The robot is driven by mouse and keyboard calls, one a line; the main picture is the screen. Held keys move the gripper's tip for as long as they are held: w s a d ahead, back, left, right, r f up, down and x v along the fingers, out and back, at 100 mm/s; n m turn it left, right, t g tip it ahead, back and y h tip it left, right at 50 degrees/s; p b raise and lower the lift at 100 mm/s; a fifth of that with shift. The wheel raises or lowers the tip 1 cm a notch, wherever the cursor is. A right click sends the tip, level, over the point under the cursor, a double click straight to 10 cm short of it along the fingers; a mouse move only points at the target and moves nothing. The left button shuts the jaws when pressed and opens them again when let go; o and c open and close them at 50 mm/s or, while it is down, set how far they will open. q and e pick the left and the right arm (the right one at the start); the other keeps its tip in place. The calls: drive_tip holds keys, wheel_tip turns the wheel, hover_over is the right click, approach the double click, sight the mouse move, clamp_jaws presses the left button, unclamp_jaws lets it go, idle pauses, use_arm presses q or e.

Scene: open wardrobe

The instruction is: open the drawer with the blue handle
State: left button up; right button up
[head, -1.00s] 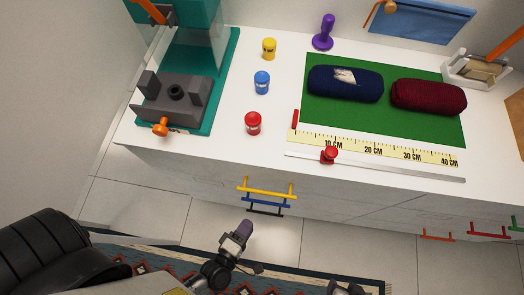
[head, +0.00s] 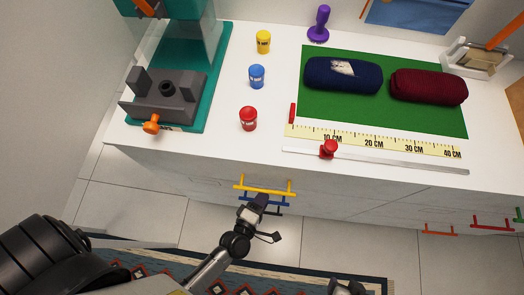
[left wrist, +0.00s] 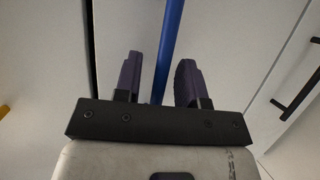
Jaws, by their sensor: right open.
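The drawer's blue handle (head: 280,204) is on the white cabinet front, between a yellow handle (head: 264,189) above it and a black handle below. My left gripper (head: 258,200) is at the blue handle and partly hides it and the black one. In the left wrist view the blue handle (left wrist: 171,40) runs between the two parted fingers of my left gripper (left wrist: 161,75), which are open with gaps beside the bar. The drawer looks shut. My right gripper (head: 345,287) shows only partly at the bottom edge, away from the handles.
The worktop above holds red (head: 248,118), blue (head: 257,76) and yellow jars (head: 263,41), a grey and teal machine (head: 165,95), and a green mat (head: 370,110) with two rolled cloths. Orange (head: 439,229) and red handles (head: 493,222) are at the right.

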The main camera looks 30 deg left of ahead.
use_arm(q)
drive_tip(key=shift+c, duration=0.5)
clamp_jaws()
